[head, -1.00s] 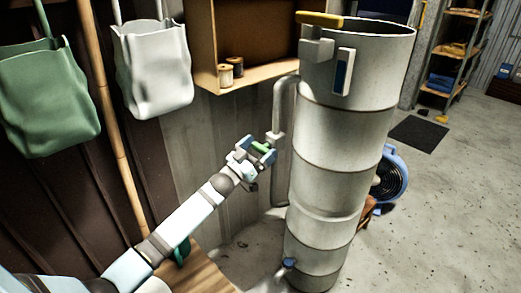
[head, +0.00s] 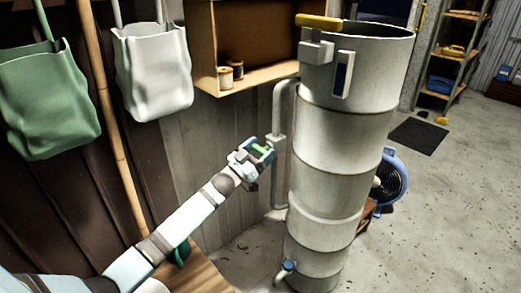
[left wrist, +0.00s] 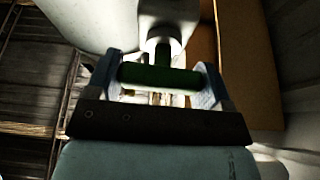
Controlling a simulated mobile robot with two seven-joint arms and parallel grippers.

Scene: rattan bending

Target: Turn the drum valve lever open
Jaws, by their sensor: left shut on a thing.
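The tall grey drum (head: 340,140) stands upright in the middle of the head view. A pale side pipe (head: 279,110) runs down its left side, with a valve body (head: 275,139) partway along. A green valve lever (head: 261,151) sits at that valve. My left gripper (head: 257,149) is shut on the green lever. In the left wrist view, the lever (left wrist: 158,77) lies across between the two blue-grey fingers. Its green stem runs up into the pale valve body (left wrist: 160,25). My right gripper is not in view.
A wooden shelf (head: 262,78) with two spools is on the wall behind the pipe. Green (head: 50,95) and white (head: 153,70) bags hang at the left. A blue fan (head: 392,178) stands behind the drum. Floor to the right is mostly clear.

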